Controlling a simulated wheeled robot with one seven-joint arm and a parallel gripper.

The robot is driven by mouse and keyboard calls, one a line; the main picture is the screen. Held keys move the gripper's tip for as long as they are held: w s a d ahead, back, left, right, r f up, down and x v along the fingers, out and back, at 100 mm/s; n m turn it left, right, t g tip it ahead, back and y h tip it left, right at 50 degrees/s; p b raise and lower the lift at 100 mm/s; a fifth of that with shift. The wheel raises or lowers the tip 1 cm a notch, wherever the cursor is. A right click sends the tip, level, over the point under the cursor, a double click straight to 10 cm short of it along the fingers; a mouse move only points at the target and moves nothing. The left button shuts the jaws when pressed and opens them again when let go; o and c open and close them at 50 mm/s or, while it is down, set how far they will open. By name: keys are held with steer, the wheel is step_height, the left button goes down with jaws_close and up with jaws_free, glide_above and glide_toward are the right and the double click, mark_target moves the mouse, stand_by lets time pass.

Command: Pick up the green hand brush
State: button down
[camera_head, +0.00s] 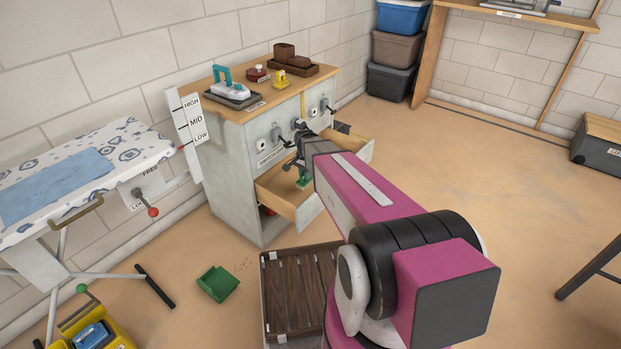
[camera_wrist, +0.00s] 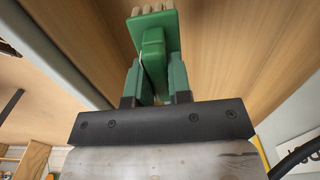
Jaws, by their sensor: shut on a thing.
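The green hand brush (camera_wrist: 153,45) is in the wrist view, with its green handle between my fingers and pale bristles at the far end. In the head view the brush (camera_head: 304,179) shows as a small green patch at the open drawer (camera_head: 280,204). My gripper (camera_wrist: 154,75) is shut on the brush handle. In the head view my gripper (camera_head: 301,165) points down into the drawer, partly hidden by my arm. Whether the bristles touch the drawer floor cannot be told.
An ironing board (camera_head: 75,172) is at the left. A green dustpan (camera_head: 217,284) and slatted crate (camera_head: 264,300) are on the floor. Open floor lies at the right.

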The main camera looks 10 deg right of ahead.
steer(key=s+a+r, duration=0.4)
steer(key=a+r, duration=0.1)
steer(key=a, duration=0.2)
steer(key=shift+s+a, duration=0.15)
steer(key=shift+s, duration=0.1)
steer(key=shift+r, duration=0.1)
